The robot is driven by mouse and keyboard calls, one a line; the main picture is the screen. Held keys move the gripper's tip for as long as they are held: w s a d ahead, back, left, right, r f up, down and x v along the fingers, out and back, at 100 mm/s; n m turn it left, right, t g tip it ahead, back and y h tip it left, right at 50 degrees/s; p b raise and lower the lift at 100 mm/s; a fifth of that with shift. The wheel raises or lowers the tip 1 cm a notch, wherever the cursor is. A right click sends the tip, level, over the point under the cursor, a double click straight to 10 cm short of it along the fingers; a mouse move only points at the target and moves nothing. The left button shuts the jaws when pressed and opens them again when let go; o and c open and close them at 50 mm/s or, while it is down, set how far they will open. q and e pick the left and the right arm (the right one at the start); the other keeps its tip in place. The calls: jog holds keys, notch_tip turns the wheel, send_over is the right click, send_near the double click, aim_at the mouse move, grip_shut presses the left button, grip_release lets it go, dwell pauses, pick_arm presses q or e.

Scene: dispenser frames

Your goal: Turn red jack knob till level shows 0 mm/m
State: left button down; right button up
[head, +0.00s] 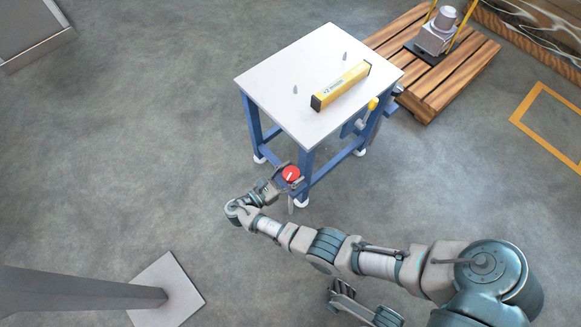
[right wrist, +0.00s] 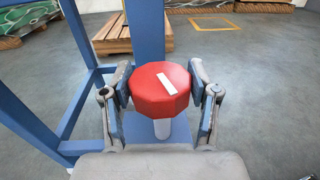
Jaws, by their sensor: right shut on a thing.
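In the right wrist view the knob (right wrist: 160,88) is a faceted red disc with a white slanted mark, on a pale shaft. My right gripper (right wrist: 162,92) is shut on it, one finger pad on each side. The gripper also shows in the head view (head: 285,180). The yellow level (head: 341,86) lies on the white tabletop (head: 285,70). Its display text is too small to read surely. A grey and teal part at the bottom may be my left gripper (head: 352,300).
A wooden pallet (head: 478,50) with a grey device (head: 436,35) stands behind the table at right. A grey post on a pale base plate (head: 165,290) is at lower left. Two small pegs stand on the tabletop. The floor left of the table is clear.

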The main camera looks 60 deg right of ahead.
jog(key=o, duration=0.9)
jog(key=shift+w+f, duration=0.1)
jog(key=shift+w, duration=0.1)
notch_tip(320, 180, up, 10)
jog(key=shift+f, duration=0.1)
